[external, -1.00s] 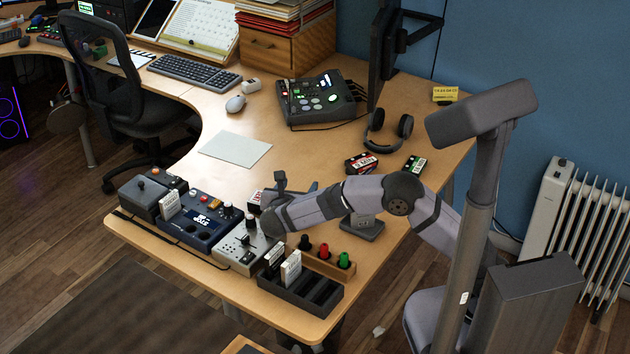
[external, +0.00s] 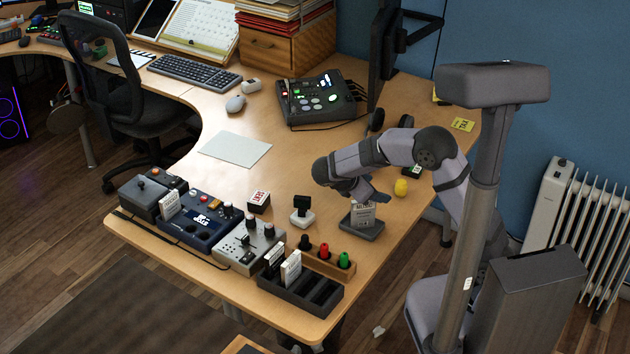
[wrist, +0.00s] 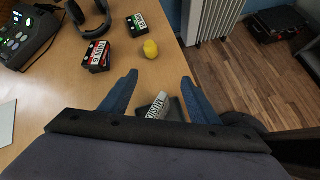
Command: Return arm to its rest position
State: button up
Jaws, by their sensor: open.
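My arm is bent over the right part of the desk, with its elbow raised. My gripper (external: 368,190) is above the desk, close to a dark stand (external: 362,230) that bears a white labelled cartridge (external: 363,213). In the wrist view my gripper (wrist: 160,82) is open, with two blue fingers spread apart. The white cartridge (wrist: 158,105) shows between and beyond the fingers, and nothing appears held. My arm partly hides the headphones in the external view.
A yellow lump (external: 401,187) lies right of my gripper. Red-labelled cartridges (wrist: 97,55), a green-labelled one (wrist: 136,22) and headphones (wrist: 90,18) lie beyond the fingers.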

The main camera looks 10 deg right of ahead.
jog(key=s+d+f+m+g+y+b, duration=0.1)
jog(key=s+d+f+m+g+y, duration=0.15)
jog(key=s+d+f+m, duration=0.35)
jog(key=s+d+f+m+g+y+b, duration=0.1)
jog(key=s+d+m+y, duration=0.25)
jog(key=s+m, duration=0.45)
jog(key=s+d+f+m+g+y+b, duration=0.2)
jog(key=s+d+f+m, duration=0.2)
jog(key=s+d+m, duration=0.3)
notch_tip(320, 180, up, 17)
jog(key=w+a+p, duration=0.1)
jog(key=p, duration=1.6)
jog(key=shift+a+f+m, duration=0.15)
jog(key=shift+m, duration=0.25)
